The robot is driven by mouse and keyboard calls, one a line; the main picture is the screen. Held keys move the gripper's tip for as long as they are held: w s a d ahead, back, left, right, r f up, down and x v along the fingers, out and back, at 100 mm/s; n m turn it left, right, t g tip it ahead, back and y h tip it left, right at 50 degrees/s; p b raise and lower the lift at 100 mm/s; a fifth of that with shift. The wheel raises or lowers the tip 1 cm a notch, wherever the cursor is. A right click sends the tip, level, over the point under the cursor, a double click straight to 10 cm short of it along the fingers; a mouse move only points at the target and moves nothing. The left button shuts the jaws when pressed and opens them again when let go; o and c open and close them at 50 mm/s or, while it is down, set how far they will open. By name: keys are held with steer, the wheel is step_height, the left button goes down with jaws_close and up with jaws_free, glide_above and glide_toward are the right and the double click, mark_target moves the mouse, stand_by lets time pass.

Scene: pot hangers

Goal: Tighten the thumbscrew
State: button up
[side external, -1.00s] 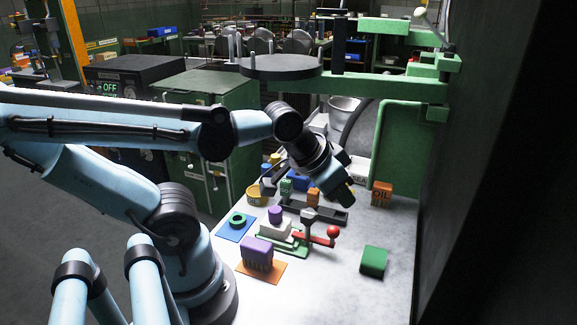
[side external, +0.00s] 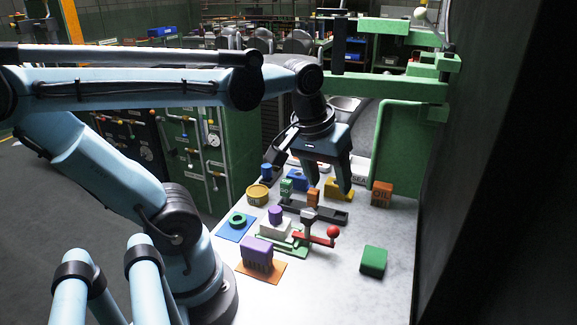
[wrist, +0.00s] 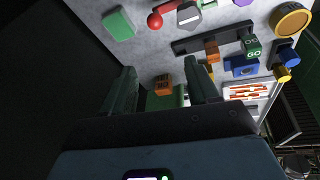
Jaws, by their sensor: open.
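I cannot tell for certain which part is the thumbscrew. A grey faceted knob (side external: 309,214) stands upright on the green clamp fixture (side external: 296,252), beside a red lever with a red ball (side external: 333,232); the knob also shows in the wrist view (wrist: 189,16). A white block (side external: 275,229) with a purple cylinder (side external: 275,214) on top sits on the fixture. My gripper (side external: 311,178) points down with its jaws apart and empty, above the far part of the bench, behind the fixture. Its two fingers (wrist: 161,78) show apart in the wrist view.
A dark rail with an orange block (side external: 313,198) lies behind the fixture. An orange OIL box (side external: 381,194), yellow block (side external: 338,190), blue block (side external: 298,180) and yellow tin (side external: 258,195) stand around. A green block (side external: 374,262) is at front right. Bare bench (side external: 345,285) lies in front.

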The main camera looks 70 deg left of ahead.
mark_target(308, 213)
step_height(308, 213, up, 4)
steer(key=s+a+f+n+g, duration=0.1)
steer(key=s+a+n+g, duration=0.1)
steer(key=a+n+g, duration=0.3)
steer(key=shift+n+t, duration=0.6)
steer(key=shift+t, duration=0.1)
steer(key=shift+s+d+f, duration=0.1)
steer(key=shift+d+f, duration=0.35)
steer(key=shift+f, duration=1.45)
steer(key=shift+s+d+f, duration=0.1)
steer(key=shift+d+f, duration=0.3)
steer(key=shift+f, duration=1.45)
steer(key=shift+d+f, duration=0.45)
steer(key=shift+f, duration=1.45)
steer(key=shift+c, duration=0.3)
steer(key=c, duration=1)
